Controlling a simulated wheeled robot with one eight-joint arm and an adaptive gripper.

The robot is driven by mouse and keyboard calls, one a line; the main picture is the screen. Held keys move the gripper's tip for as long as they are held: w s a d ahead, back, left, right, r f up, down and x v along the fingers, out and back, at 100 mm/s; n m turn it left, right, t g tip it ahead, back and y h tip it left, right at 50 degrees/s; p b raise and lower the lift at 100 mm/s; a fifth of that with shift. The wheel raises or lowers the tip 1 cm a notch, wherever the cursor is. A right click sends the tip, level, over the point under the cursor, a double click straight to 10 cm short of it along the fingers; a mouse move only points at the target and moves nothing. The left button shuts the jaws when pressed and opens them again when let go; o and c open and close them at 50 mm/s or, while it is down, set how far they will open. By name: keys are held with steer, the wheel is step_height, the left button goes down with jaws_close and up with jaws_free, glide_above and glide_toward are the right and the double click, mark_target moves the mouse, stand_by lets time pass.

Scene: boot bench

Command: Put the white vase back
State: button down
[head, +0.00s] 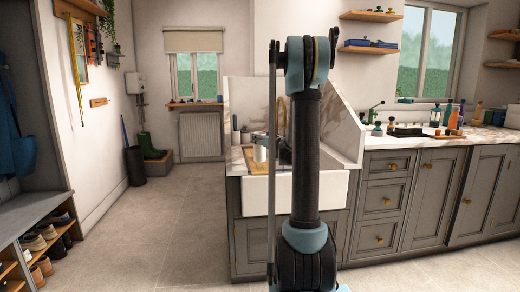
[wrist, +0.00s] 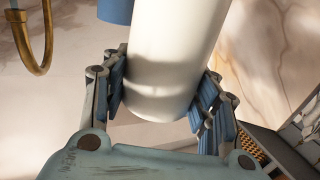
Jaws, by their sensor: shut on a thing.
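The white vase (wrist: 175,55) fills the middle of the wrist view as a smooth pale cylinder, slightly tilted in the picture. My gripper (wrist: 162,92) is shut on it, with blue finger pads against its left and right sides near its rounded lower end. Its upper end is cut off by the frame. In the head view my arm stands in front of the sink and hides much of that area. A small white shape (head: 260,153) shows just left of the arm above the sink; I cannot tell for certain that it is the vase.
The white sink (head: 255,196) sits in the grey cabinets, with marble splashbacks behind. The right-hand worktop (head: 420,141) holds bottles and a dark tray. A brass hook-shaped piece (wrist: 38,60) is at left in the wrist view. The floor (head: 150,230) at left is clear.

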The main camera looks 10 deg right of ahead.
mark_target(260, 147)
steer(key=shift+f, duration=2.1)
steer(key=c, duration=0.6)
jaws_free()
steer(key=shift+s, duration=0.15)
